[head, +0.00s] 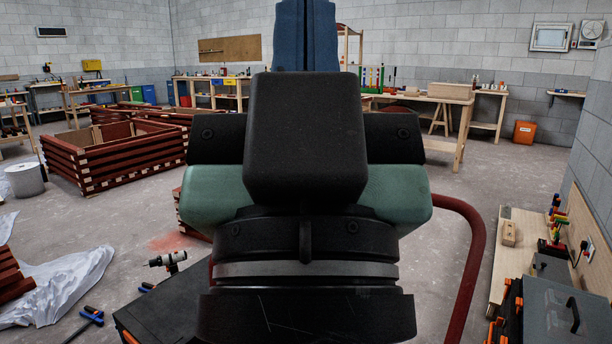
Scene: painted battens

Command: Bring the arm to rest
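My arm's end fills the middle of the head view, seen close up from behind. It has a dark round wrist, a green body with a black bar across it, and a black box on top. My gripper (305,22) points up the picture. Its two blue fingers lie side by side with only a thin seam between them, so it looks shut. The fingertips are cut off by the top edge, and I see nothing held. The arm hides the middle of the room behind it.
Dark red battens are stacked in a square frame (105,158) at the left. A wooden bench (440,98) stands behind. A grey toolbox (560,300) is at the front right. Bare floor shows at right.

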